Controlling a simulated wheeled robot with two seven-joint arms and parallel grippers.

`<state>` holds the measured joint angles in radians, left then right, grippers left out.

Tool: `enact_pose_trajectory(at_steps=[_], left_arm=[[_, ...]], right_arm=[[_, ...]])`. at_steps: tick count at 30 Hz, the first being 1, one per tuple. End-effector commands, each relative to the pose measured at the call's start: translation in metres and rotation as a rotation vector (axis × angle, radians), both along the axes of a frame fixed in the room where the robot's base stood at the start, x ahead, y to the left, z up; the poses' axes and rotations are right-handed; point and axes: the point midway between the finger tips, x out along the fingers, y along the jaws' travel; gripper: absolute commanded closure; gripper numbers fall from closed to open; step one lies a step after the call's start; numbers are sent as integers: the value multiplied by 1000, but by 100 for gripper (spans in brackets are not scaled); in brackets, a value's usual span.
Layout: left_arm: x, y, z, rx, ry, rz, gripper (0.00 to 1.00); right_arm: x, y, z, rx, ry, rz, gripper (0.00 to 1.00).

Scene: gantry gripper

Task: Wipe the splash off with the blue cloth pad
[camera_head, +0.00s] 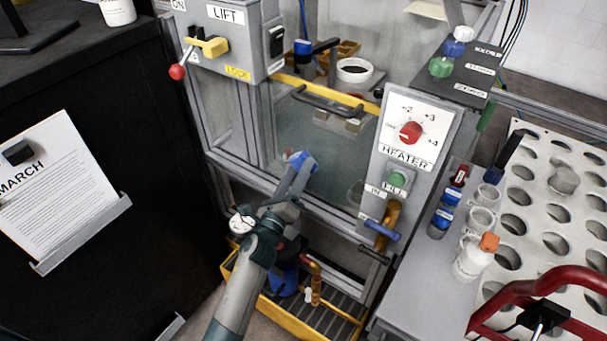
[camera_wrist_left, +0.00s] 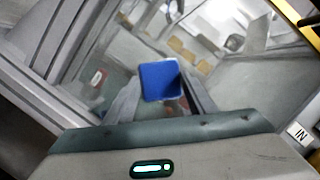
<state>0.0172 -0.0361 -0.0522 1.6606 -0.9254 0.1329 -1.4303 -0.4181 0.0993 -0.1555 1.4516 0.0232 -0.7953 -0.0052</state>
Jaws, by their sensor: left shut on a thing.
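The blue cloth pad (camera_head: 296,158) is between the fingertips of my left gripper (camera_head: 301,164), in front of the clear pane (camera_head: 320,143) of the framed cabinet. In the left wrist view the pad (camera_wrist_left: 160,81) faces away as a blue square, with a finger on each side. My left gripper (camera_wrist_left: 161,98) is shut on it. I cannot tell whether the pad touches the pane. I cannot clearly make out the splash; the pane looks hazy. My right gripper is not in view.
A heater panel (camera_head: 409,130) with a red knob stands right of the pane, and a lift box (camera_head: 222,40) is at upper left. A yellow tray (camera_head: 290,311) lies below. A white rack (camera_head: 535,205) and red handle (camera_head: 545,283) are at right.

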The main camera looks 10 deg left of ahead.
Motion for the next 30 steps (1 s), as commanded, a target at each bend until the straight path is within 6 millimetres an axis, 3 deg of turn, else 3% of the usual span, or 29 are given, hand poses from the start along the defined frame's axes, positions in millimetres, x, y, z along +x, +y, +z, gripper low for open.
enact_pose_trajectory(at_steps=[6, 18, 30], left_arm=[[3, 11, 0, 1, 0, 0, 68], [2, 12, 0, 1, 0, 0, 68], [-24, 22, -1, 1, 2, 1, 68]], right_arm=[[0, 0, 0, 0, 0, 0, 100], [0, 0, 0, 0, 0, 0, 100], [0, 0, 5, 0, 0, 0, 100]])
